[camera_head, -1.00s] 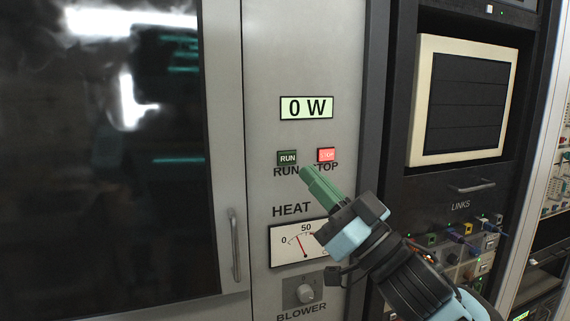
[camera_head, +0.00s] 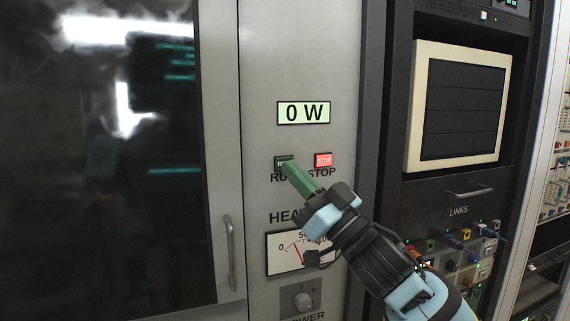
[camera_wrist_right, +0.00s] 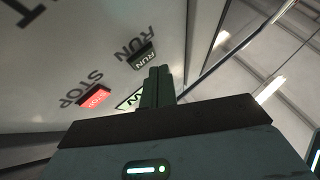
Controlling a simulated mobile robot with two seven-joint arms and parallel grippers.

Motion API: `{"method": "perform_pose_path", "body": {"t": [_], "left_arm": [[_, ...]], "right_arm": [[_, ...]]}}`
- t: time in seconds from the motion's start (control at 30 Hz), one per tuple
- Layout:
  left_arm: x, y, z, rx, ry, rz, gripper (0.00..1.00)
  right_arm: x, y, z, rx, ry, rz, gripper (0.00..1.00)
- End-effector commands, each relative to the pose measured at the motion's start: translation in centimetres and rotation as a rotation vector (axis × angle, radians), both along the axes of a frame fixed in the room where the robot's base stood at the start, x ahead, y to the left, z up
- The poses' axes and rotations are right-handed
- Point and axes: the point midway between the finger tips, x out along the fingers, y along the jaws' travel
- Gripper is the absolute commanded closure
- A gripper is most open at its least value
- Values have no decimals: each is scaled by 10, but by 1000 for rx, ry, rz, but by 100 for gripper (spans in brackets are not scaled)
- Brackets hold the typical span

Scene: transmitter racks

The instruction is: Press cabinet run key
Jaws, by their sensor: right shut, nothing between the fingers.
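The dark green RUN key (camera_head: 280,160) is on the grey cabinet panel, below a display (camera_head: 304,112) reading 0 W. My right gripper (camera_head: 288,166) is shut and empty. In the head view its green fingertips overlap the lower right of the RUN key and hide part of its label. In the right wrist view the RUN key (camera_wrist_right: 143,57) shows just beyond the fingertips (camera_wrist_right: 160,72); I cannot tell whether they touch. The red STOP key (camera_head: 323,160) is right of the RUN key and clear of the fingers; it also shows in the right wrist view (camera_wrist_right: 95,97). My left gripper is out of view.
A cabinet door with a dark window and handle (camera_head: 231,252) is at left. A rack with a cream-framed screen (camera_head: 460,104) stands at right.

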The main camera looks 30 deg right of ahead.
Motion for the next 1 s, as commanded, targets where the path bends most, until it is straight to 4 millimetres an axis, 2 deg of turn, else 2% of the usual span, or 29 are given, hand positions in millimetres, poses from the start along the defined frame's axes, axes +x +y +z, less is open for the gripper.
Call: {"method": "perform_pose_path", "body": {"t": [0.33, 1.0], "left_arm": [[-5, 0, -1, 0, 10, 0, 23], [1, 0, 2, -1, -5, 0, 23]], "right_arm": [[0, 0, 0, 0, 0, 0, 100], [0, 0, 0, 0, 0, 0, 100]]}}
